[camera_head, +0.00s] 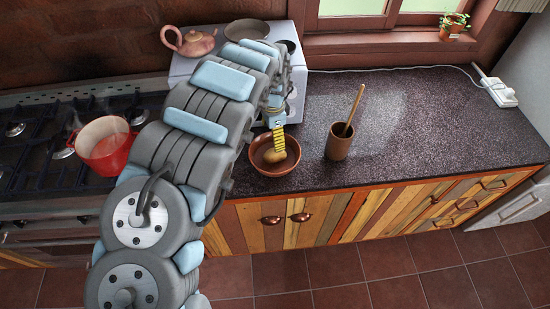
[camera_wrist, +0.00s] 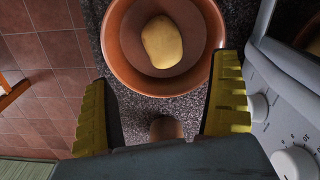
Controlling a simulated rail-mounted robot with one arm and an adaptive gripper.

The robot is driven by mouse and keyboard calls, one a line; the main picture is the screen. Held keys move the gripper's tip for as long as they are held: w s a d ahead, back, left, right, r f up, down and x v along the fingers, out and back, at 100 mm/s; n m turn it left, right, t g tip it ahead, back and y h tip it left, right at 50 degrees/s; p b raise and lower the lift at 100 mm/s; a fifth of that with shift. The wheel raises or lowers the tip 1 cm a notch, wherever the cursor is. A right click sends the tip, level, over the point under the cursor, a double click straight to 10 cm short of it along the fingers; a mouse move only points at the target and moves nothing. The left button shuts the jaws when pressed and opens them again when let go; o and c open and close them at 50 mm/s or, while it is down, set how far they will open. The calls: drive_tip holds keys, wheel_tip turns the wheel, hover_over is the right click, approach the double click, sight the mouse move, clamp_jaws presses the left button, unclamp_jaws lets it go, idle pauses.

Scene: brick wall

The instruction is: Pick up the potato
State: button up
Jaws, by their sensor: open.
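The potato (camera_wrist: 162,42) is yellowish and lies in a round brown bowl (camera_wrist: 122,62) in the wrist view. In the head view the potato (camera_head: 268,156) shows as a small tan shape inside the bowl (camera_head: 284,168) on the dark counter. My gripper (camera_wrist: 165,100) is open, with yellow ridged fingers apart at the left and right of the wrist view. The potato is beyond the fingertips and between their lines, not touched. In the head view my gripper (camera_head: 278,143) reaches down at the bowl, and its far finger is hidden.
A brown mortar (camera_head: 339,143) with a wooden pestle stands right of the bowl. A grey appliance (camera_head: 297,103) with knobs stands behind, carrying a teapot (camera_head: 190,41). A red pot (camera_head: 104,145) sits on the stove at left. The counter at right is largely clear.

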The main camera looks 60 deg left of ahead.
sight(275, 154)
drive_tip(key=shift+f, duration=3.1)
drive_tip(key=shift+w+a+f, duration=0.1)
drive_tip(key=shift+w+f, duration=0.15)
drive_tip(key=shift+f, duration=0.45)
drive_tip(key=shift+w+f, duration=0.15)
drive_tip(key=shift+f, duration=1.8)
drive_tip(key=c, duration=1.4)
